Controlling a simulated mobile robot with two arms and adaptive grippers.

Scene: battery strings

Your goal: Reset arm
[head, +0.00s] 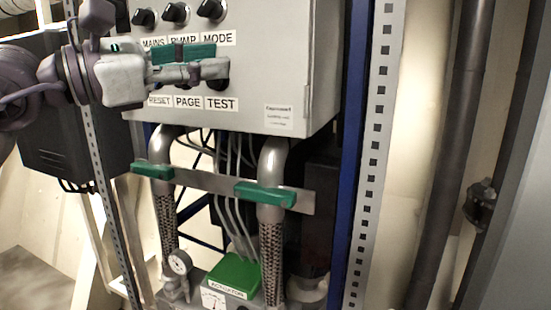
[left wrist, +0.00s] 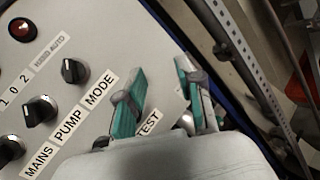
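A grey control box (head: 280,60) carries three black knobs above the labels MAINS, PUMP and MODE (head: 218,39). Lower labels read RESET (head: 159,101), PAGE (head: 188,103) and TEST (head: 221,104). My left gripper (head: 218,60) comes in from the left and lies across the box's front between the two label rows. Its green-padded fingers stand apart with nothing visible between them, as the left wrist view (left wrist: 162,70) also shows. A dark round part (head: 222,84) shows just below the fingertips, above TEST. The other controls above the lower labels are hidden by the gripper. My right gripper is not in view.
A perforated upright (head: 372,140) stands to the right. A black box (head: 60,140) is behind my left arm.

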